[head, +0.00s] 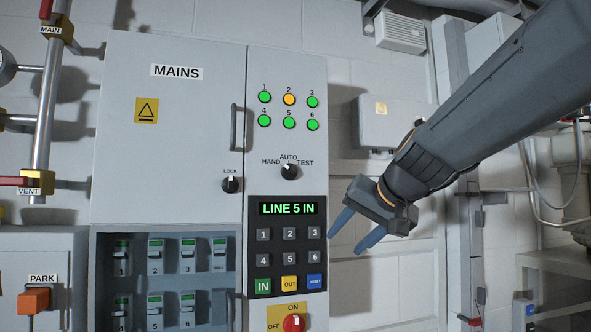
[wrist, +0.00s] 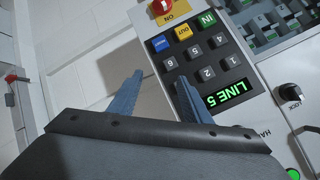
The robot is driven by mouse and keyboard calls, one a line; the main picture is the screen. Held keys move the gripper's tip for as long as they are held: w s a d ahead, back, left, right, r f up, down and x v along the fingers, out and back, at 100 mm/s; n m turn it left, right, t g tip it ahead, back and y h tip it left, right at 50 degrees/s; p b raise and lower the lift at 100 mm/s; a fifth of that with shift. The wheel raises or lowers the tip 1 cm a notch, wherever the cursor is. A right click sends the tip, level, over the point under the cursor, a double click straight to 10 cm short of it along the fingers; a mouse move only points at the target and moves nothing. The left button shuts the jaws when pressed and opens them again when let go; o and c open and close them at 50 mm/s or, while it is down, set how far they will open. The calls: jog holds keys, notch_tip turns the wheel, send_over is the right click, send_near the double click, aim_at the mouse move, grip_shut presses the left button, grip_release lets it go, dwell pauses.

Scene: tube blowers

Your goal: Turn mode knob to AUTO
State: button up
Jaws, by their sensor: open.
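The mode knob (head: 290,172) is a small black knob on the right strip of the grey cabinet in the head view. HAND, AUTO and TEST are printed left, above and right of it. It has a short white mark on its upper part; the mark is too small to tell its exact setting. My gripper (head: 348,243) is open and empty, right of the cabinet and lower than the knob, apart from it.
Close to the knob are the LOCK knob (head: 230,185), a door handle (head: 237,128), indicator lamps (head: 289,99) and a keypad (head: 288,247) with a display reading LINE 5 IN. A red ON/OFF switch (head: 293,323) sits below. The wall right of the cabinet is partly open.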

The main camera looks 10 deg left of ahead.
aim_at(291, 168)
jog(key=s+a+r+t+y, duration=0.15)
jog(key=a+r, duration=0.25)
jog(key=r, duration=0.5)
jog(key=s+a+r+y, duration=0.1)
jog(key=a+r+y, duration=0.15)
jog(key=r, duration=0.55)
jog(key=shift+n, duration=0.4)
jog(key=x, duration=0.2)
jog(key=p+x, duration=0.1)
jog(key=x, duration=0.2)
jog(key=p+x, duration=0.1)
jog(key=x, duration=0.2)
jog(key=shift+s+a+r, duration=0.1)
jog(key=shift+a+r, duration=0.2)
jog(key=shift+a, duration=0.05)
jog(key=shift+c, duration=0.4)
jog(key=shift+r, duration=0.1)
jog(key=c, duration=0.8)
